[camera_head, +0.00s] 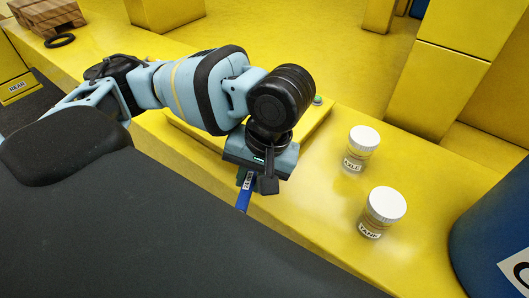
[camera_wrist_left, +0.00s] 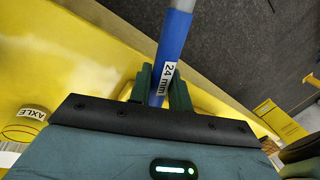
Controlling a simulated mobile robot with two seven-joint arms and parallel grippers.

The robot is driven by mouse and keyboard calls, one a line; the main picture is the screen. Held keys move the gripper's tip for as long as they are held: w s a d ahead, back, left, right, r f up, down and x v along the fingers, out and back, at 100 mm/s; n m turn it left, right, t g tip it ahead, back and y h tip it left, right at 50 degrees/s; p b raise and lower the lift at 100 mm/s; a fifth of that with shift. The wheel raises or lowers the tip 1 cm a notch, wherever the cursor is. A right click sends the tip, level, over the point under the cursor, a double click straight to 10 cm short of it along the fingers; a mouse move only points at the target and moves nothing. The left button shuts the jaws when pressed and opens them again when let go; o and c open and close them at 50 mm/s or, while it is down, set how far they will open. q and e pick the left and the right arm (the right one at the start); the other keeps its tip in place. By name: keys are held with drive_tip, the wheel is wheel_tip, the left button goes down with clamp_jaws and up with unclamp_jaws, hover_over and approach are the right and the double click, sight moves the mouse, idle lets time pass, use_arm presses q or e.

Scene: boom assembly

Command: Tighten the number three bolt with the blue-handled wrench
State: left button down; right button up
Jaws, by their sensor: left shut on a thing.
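The blue-handled wrench (camera_head: 244,194) is in my left gripper (camera_head: 257,182). In the left wrist view its blue handle (camera_wrist_left: 174,45) bears a "24 mm" label and stands between the two green fingers (camera_wrist_left: 160,88), which are shut on it. The handle runs up to a grey shaft at the top edge; the wrench's head is out of view. In the head view a small bolt head (camera_head: 318,99) shows on a raised yellow plate (camera_head: 313,125), just right of my left wrist. No number is readable on it. My wrist hides much of the plate. My right gripper is not in view.
Two white-lidded jars, an axle jar (camera_head: 361,148) and a tank jar (camera_head: 382,212), stand on the yellow surface right of my gripper. A blue barrel (camera_head: 495,240) is at the right edge. A black ring (camera_head: 60,41) and wooden pallet (camera_head: 45,15) are far left.

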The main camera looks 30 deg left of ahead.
use_arm(q)
drive_tip(key=shift+r, duration=0.55)
drive_tip(key=shift+r, duration=2.4)
